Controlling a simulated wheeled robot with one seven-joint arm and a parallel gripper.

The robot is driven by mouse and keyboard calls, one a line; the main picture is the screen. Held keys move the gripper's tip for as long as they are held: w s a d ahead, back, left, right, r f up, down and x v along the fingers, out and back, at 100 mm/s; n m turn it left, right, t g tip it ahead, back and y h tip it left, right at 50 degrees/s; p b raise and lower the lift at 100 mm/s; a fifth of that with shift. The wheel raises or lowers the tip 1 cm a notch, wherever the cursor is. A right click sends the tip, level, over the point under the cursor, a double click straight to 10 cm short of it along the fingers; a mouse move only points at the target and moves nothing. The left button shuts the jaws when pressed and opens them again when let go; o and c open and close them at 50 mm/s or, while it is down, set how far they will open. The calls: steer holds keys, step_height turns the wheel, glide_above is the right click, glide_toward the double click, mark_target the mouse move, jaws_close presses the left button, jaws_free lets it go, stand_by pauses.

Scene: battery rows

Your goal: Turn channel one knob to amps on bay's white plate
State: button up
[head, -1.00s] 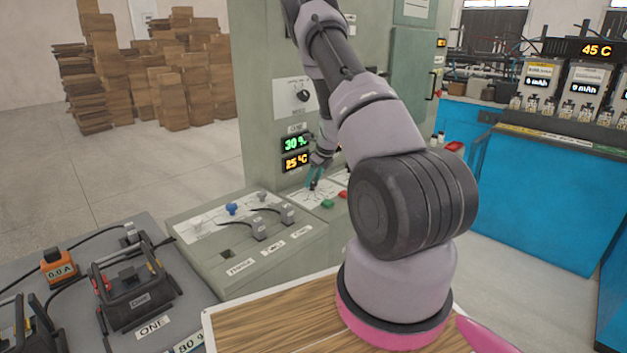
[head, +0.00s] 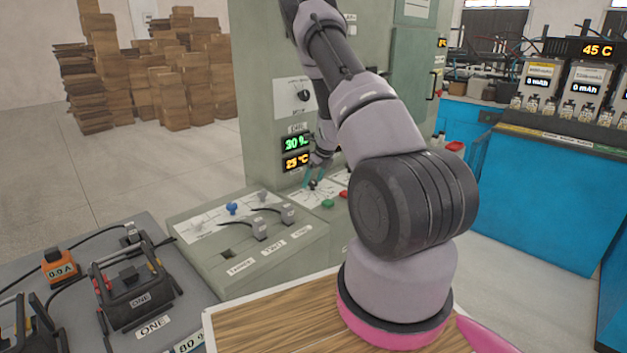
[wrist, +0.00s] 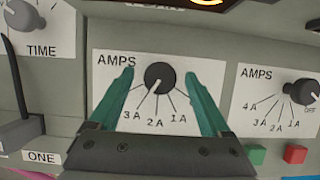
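A white AMPS plate (wrist: 105,75) with a black round knob (wrist: 160,77) is in the middle of the wrist view. The knob's light pointer slants down-left, roughly toward 3 A. 3 A, 2 A and 1 A show below it; other marks are hidden by the fingers. My gripper (wrist: 158,72) has its teal fingers on either side of the knob, with gaps visible, so it looks open. In the head view my gripper (head: 313,183) is low over the plate on the green-grey bay cabinet (head: 262,70). The knob is too small to read there.
A second AMPS plate (wrist: 250,90) with its knob (wrist: 304,91) is at right, above a green button (wrist: 256,155) and a red button (wrist: 295,154). A TIME plate (wrist: 50,28) and lever (wrist: 25,130) are at left. Cabled connectors (head: 260,229) stand on the console.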

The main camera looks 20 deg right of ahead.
steer(key=v, duration=1)
steer(key=shift+r, duration=0.4)
steer(key=shift+s, duration=0.1)
